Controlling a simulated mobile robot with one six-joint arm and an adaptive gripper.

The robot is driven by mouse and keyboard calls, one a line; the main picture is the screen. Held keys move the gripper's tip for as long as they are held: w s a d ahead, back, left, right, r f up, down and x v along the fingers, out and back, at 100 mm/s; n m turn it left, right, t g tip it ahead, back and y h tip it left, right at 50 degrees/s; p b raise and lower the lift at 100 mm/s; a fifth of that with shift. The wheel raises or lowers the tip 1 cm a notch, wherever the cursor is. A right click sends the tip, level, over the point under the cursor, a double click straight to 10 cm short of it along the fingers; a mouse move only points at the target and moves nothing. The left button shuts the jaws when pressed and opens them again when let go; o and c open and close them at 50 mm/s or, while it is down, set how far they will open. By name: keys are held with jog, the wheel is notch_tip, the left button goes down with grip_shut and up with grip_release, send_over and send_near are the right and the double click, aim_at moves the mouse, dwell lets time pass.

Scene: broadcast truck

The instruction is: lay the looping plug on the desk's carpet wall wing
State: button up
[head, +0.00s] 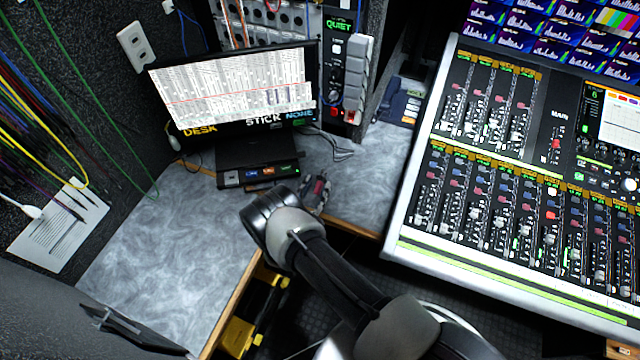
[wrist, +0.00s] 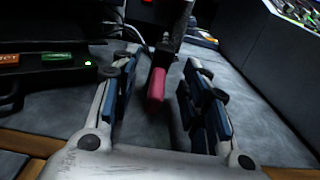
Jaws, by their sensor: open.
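My gripper (head: 316,192) is low over the desk's back corner, just right of a small black button box, with its fingers pointing away from my arm. In the wrist view my gripper (wrist: 158,98) is open, its blue-padded fingers apart. Between them is a pink-red piece with a dark upper part (wrist: 157,86), which seems to be the looping plug; I cannot tell whether a finger touches it. A little red shows at the gripper in the head view. The desk's left wing (head: 170,250), along the dark carpet wall (head: 95,90), has a bare grey marbled top.
The button box (head: 258,177) stands below a monitor (head: 232,88). A mixing console (head: 520,170) fills the right. Cables (head: 40,125) hang at the left wall above a paper sheet (head: 62,228). A dark flat bracket (head: 135,330) stands at the wing's near edge.

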aim_at(319, 183)
jog(key=x, duration=0.3)
jog(key=shift+w+d, duration=0.15)
jog(key=shift+w, duration=0.1)
grip_shut()
dwell(0.3)
